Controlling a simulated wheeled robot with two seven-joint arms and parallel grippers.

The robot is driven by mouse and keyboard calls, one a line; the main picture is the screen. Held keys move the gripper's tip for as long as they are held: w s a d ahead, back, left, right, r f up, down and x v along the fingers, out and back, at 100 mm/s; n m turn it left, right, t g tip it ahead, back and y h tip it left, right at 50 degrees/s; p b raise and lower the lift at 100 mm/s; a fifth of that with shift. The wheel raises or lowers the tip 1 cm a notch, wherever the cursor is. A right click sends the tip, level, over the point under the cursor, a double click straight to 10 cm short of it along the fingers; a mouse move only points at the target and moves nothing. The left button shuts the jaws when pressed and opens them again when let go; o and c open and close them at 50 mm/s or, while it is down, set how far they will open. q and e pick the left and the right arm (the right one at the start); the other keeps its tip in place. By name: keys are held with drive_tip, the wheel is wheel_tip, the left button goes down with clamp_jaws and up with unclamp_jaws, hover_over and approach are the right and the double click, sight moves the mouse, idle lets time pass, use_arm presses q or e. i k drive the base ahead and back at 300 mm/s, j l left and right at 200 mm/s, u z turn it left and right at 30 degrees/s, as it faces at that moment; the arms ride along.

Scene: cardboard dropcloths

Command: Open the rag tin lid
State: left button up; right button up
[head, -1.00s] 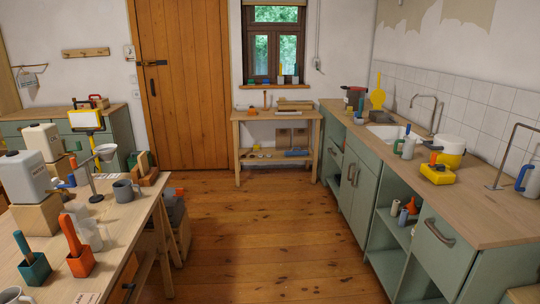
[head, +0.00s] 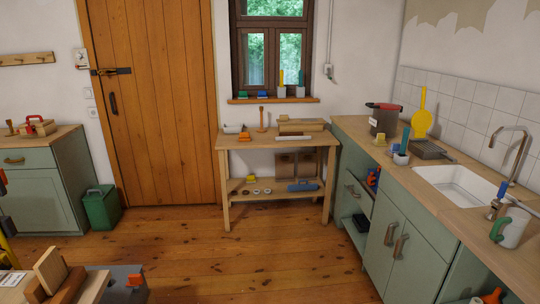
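No label reading rag tin is legible in view. A dark green bin (head: 101,207) stands on the floor between the left cabinet and the wooden door, with a handle on top; its lid looks closed. I cannot tell for sure which of the two is the rag tin. Neither of my grippers shows in the head view.
A small wooden bench (head: 230,142) stands under the window. The green sink counter (head: 405,215) runs along the right. A left cabinet (head: 40,185) is by the wall. Wood pieces on a bench corner (head: 85,288) sit at lower left. The middle floor (head: 235,260) is clear.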

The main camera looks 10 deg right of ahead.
sight(384, 106)
drive_tip(key=i, duration=2.4)
